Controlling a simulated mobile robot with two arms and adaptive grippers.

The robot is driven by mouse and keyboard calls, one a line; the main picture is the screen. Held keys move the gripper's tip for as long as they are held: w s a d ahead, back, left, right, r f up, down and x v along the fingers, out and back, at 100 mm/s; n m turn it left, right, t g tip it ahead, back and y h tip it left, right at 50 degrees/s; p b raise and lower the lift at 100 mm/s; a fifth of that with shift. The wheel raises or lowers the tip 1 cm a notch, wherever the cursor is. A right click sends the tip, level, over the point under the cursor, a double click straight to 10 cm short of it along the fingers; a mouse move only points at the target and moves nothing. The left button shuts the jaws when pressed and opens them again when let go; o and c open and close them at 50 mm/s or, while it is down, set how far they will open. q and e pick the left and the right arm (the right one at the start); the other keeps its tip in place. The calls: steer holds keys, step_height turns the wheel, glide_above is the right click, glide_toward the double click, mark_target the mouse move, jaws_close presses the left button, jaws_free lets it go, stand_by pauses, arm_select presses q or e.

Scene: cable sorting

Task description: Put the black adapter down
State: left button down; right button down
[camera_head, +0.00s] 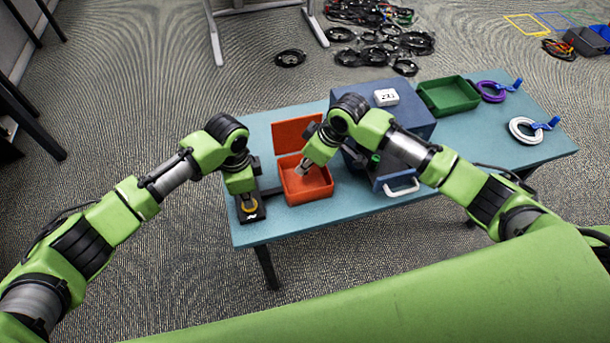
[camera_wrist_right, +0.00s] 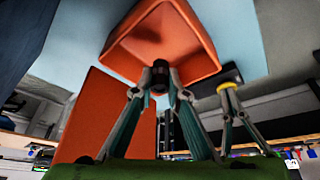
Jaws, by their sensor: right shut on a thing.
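My right gripper (camera_head: 301,172) points down into the orange box (camera_head: 318,196) in the head view. In the right wrist view my right gripper (camera_wrist_right: 160,92) is shut on the black adapter (camera_wrist_right: 160,72), a small dark cylinder. The adapter is in front of the box's opening; I cannot tell whether it touches the floor of the box (camera_wrist_right: 207,62). The head view hides the adapter. My left gripper (camera_head: 247,200) is low over a black stand with a yellow ring (camera_head: 251,208). Its fingertips (camera_wrist_right: 228,92) meet near the yellow piece, but the grip is unclear.
The box's orange lid (camera_head: 295,134) stands open behind it. To its right are a blue case (camera_head: 345,95) with a white timer (camera_head: 386,97), and a drawer with a white handle (camera_head: 402,188). A green tray (camera_head: 449,97), purple cable (camera_head: 492,91) and white cable (camera_head: 524,131) lie farther right.

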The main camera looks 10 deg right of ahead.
mark_target(305, 183)
steer(key=shift+f, duration=2.45)
steer(key=shift+f, duration=0.1)
steer(key=shift+f, duration=0.25)
steer(key=c, duration=2)
jaws_free()
steer(key=v, duration=1.2)
steer(key=shift+w+a+r, duration=0.1)
steer(key=shift+r, duration=0.3)
steer(key=shift+r, duration=0.1)
